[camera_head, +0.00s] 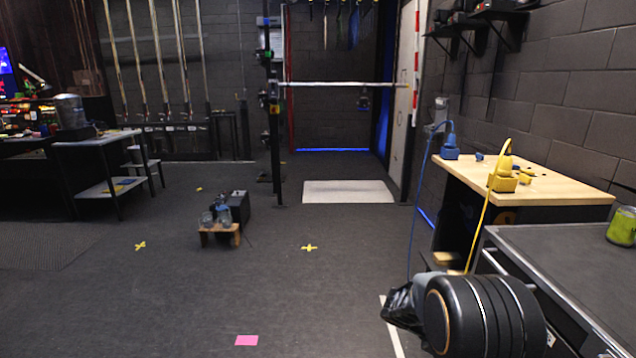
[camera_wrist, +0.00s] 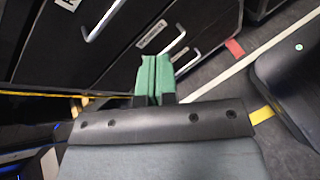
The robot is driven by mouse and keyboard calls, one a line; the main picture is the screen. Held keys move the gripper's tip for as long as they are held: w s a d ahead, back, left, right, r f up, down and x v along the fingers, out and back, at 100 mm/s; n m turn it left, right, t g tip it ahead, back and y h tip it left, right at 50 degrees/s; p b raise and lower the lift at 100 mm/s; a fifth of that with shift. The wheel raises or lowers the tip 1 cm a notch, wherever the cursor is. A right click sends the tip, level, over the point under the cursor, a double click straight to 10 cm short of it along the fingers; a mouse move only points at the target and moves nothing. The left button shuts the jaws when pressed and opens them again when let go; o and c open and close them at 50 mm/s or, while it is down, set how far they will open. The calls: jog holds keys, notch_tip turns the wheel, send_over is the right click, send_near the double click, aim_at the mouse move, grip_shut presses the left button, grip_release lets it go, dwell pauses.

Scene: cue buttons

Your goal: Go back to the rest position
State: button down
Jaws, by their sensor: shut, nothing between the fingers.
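My gripper (camera_wrist: 154,80) shows in the wrist view with its two green fingers pressed together and nothing between them. Its fingers are in front of black drawer fronts (camera_wrist: 115,60) with silver handles and white labels. I cannot tell whether they touch the drawers. My gripper cannot be made out in the head view. No cue buttons can be made out in either view.
A workbench with a wooden top (camera_head: 545,187) and a dark grey-topped cabinet (camera_head: 570,262) stand at the right. A small low wooden stand (camera_head: 220,231) holds glass jars on the floor. A pink square (camera_head: 246,340) lies on the open dark floor.

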jog(key=s+a+r+m+t+y+p, duration=0.3)
jog(key=s+a+r+m+y+p, duration=0.2)
jog(key=a+r, duration=0.4)
jog(key=s+a+r+m+t+y+p, duration=0.3)
jog(key=s+a+r+m+y+p, duration=0.2)
jog(key=r, duration=1.1)
jog(key=s+a+y+p, duration=0.2)
jog(key=a+p, duration=0.2)
jog(key=shift+s+t, duration=0.2)
jog(key=shift+t, duration=0.2)
jog(key=shift+d, duration=0.15)
